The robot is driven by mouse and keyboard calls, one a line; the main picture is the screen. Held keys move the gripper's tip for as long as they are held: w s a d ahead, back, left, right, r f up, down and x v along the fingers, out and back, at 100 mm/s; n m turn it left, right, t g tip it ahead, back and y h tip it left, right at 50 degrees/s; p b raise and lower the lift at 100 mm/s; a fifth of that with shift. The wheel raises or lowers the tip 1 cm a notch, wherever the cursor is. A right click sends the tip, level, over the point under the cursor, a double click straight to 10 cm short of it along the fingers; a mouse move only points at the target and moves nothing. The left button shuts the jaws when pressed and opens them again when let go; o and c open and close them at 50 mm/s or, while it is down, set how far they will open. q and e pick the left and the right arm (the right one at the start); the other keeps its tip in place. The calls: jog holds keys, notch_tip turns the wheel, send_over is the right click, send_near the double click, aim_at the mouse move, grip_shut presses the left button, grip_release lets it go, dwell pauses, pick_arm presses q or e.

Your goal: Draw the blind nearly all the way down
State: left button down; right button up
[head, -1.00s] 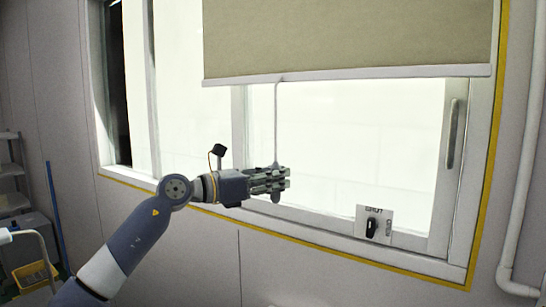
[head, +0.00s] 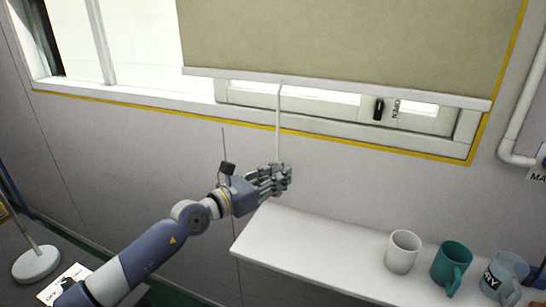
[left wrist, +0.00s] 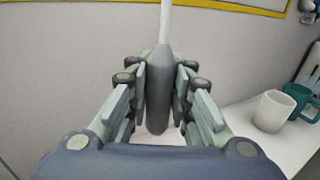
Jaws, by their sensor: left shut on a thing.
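The beige roller blind (head: 350,45) covers most of the window's right part. Its pale bottom bar (head: 340,89) hangs a little above the lower window frame, with a narrow bright strip of glass below it. A white pull cord (head: 277,125) hangs from the bar. My left gripper (head: 284,180) is shut on the grey cord pull (left wrist: 158,85) at the cord's lower end, over the back left of a white shelf. The left wrist view shows the pull upright between the fingers. My right gripper is not in view.
The white shelf (head: 300,240) below the window holds a white mug (head: 403,251), a teal mug (head: 451,264) and a grey-blue mug (head: 503,276) at right. A lamp base (head: 37,262) stands at lower left.

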pick_arm(q)
jog(key=shift+a+f, duration=0.1)
jog(key=shift+f, duration=0.55)
jog(key=c, duration=1.6)
grip_release()
jog(key=shift+c, duration=0.2)
jog(key=shift+o, duration=1.1)
jog(key=shift+s+a+r, duration=0.1)
jog(key=v, duration=1.2)
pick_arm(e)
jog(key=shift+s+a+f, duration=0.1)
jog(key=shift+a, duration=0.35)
